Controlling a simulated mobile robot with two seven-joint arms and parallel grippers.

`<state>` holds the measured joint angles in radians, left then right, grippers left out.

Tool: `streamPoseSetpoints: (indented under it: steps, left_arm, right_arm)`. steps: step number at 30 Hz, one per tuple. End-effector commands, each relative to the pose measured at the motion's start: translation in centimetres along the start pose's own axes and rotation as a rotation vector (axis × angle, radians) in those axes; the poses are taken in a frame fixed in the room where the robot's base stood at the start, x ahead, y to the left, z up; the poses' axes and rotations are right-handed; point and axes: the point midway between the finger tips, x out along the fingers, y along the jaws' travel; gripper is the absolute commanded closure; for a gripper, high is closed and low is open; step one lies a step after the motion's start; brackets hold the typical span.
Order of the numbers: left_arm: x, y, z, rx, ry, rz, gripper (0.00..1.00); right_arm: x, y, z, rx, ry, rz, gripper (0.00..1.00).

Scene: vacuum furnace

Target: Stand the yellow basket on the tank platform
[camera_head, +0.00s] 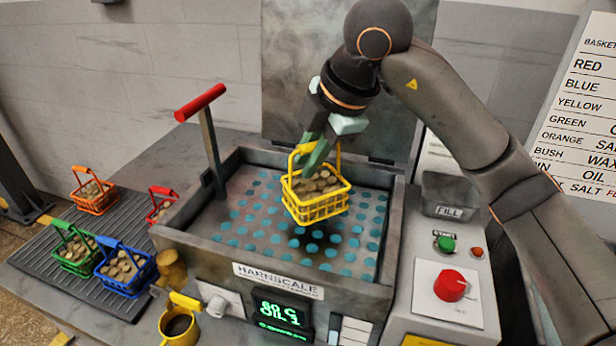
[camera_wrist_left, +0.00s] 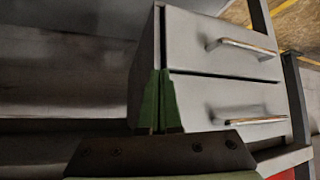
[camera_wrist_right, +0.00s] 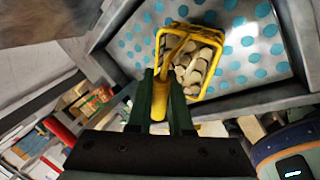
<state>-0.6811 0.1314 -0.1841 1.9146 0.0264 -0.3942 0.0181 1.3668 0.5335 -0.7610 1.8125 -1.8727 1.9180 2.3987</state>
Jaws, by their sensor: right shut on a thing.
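The yellow basket (camera_head: 316,203), filled with tan pieces, hangs upright over the tank platform (camera_head: 250,232), a grey plate with teal holes inside the open tank. A dark shadow lies on the plate below it, and the basket looks raised above it. My right gripper (camera_head: 312,150) is shut on the basket's handle from above. In the right wrist view the gripper (camera_wrist_right: 160,100) has its green fingers on the yellow handle, with the basket (camera_wrist_right: 200,92) beyond. My left gripper (camera_wrist_left: 160,100) shows only in its wrist view, fingers together and empty, near grey drawers.
A red-handled lever (camera_head: 200,102) rises at the tank's left wall. Orange (camera_head: 95,197), red (camera_head: 158,205), green (camera_head: 75,252) and blue (camera_head: 126,272) baskets stand left. A yellow mug (camera_head: 180,325) stands in front. A control panel with a red knob (camera_head: 450,285) is on the right.

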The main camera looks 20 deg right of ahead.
Motion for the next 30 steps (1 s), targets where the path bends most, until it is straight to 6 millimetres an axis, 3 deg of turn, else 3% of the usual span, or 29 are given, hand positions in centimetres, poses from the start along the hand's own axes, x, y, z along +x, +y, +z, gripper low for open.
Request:
streamPoseSetpoints:
  steps: [8,18,19,26,30]
  left_arm:
    - [0.0,0.0,0.0,0.0,0.0,0.0,1.0]
    - [0.2,0.0,0.2,0.0,0.0,0.0,1.0]
    - [0.1,0.0,0.1,0.0,0.0,0.0,1.0]
    - [0.1,0.0,0.1,0.0,0.0,0.0,1.0]
    - [0.1,0.0,0.0,0.0,0.001,0.0,1.0]
  right_arm:
    - [3.0,-1.4,0.5,0.0,-0.001,0.001,1.0]
    - [3.4,-1.5,0.5,0.0,0.0,0.003,1.0]
    - [3.4,-1.5,0.5,0.0,-0.001,0.0,0.79]
    - [3.3,-1.5,0.5,0.0,0.0,0.0,0.53]
    - [3.3,-1.5,0.5,-0.001,0.0,-0.001,0.52]
